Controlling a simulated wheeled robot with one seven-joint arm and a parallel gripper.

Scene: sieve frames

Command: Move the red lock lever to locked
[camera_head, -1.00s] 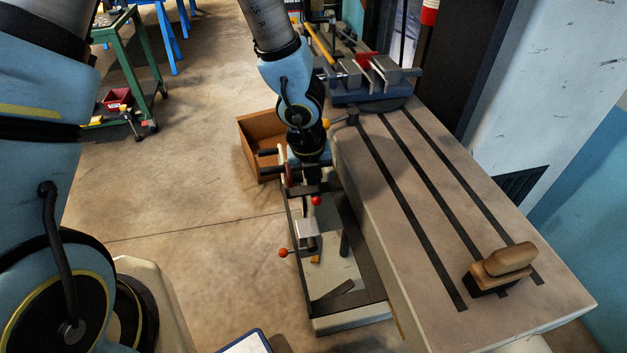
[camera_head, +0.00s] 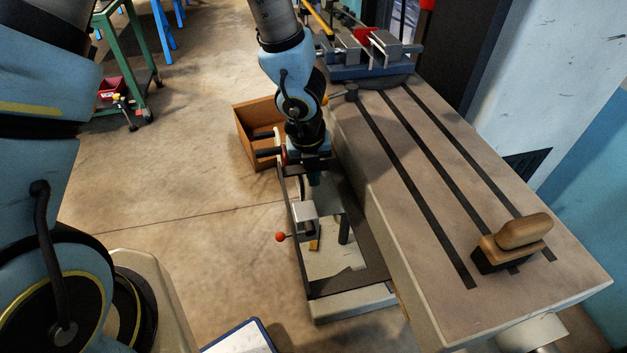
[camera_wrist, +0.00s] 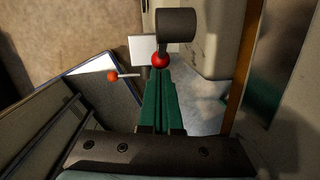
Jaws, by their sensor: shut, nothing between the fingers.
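My gripper (camera_head: 315,180) points down over the low frame beside the long table. Its green fingers (camera_wrist: 158,78) are shut and hold nothing. In the wrist view a glossy red ball knob (camera_wrist: 160,60) shows just beyond the fingertips, in front of a dark cylinder (camera_wrist: 175,25). I cannot tell whether the tips touch it. In the head view this red knob is hidden behind my gripper. An orange-red knob (camera_head: 280,237) on a thin rod sticks out left from a grey metal block (camera_head: 304,211); it also shows in the wrist view (camera_wrist: 112,76). The lever's position cannot be read.
The slotted table (camera_head: 420,190) stands close on the right, with a wooden-handled block (camera_head: 512,245) on it and a blue vise (camera_head: 370,70) at its far end. An open brown box (camera_head: 252,140) is left of my gripper.

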